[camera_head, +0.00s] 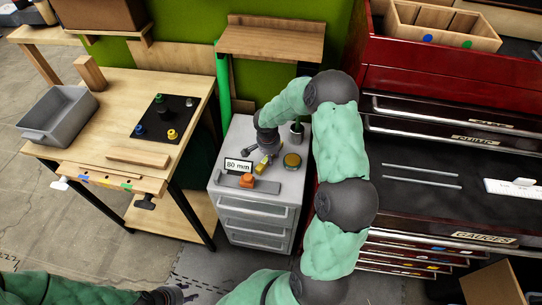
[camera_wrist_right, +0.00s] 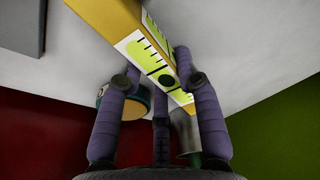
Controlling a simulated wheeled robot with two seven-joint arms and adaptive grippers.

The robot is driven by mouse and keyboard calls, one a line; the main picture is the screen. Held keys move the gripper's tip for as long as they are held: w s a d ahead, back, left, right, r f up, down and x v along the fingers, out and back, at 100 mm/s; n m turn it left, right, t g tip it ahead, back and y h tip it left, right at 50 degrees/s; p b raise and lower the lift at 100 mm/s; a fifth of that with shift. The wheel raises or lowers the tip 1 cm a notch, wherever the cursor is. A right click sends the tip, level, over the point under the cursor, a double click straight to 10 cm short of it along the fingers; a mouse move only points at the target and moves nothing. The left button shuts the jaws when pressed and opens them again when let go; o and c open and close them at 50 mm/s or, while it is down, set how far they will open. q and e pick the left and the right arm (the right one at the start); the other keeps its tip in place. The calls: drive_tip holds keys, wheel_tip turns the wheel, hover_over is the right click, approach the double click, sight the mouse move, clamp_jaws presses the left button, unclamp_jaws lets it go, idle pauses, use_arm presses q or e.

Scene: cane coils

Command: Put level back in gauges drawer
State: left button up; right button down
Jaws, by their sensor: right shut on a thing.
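The yellow level (camera_wrist_right: 140,42), with a green vial and black marks, is between the fingers of my right gripper (camera_wrist_right: 160,85), which is shut on it. In the head view the level (camera_head: 263,163) shows as a small yellow piece at the grey cabinet's top, below my right gripper (camera_head: 266,147). Whether it touches the top is unclear. The gauges drawer (camera_head: 420,213) of the red chest stands open at right, labelled GAUGES, with two thin rods and a white rule (camera_head: 512,187) in it. My left gripper (camera_head: 168,296) is at the bottom edge, partly cut off.
The grey cabinet (camera_head: 228,201) also bears an "80 mm" sign (camera_head: 238,165), an orange piece (camera_head: 247,181) on a dark bar, and a round brass gauge (camera_head: 292,161). A wooden bench (camera_head: 117,93) is at left. The drawer's middle front is bare.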

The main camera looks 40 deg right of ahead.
drive_tip(key=shift+f, duration=0.15)
drive_tip(key=c, duration=0.9)
unclamp_jaws()
drive_tip(key=shift+o, duration=0.2)
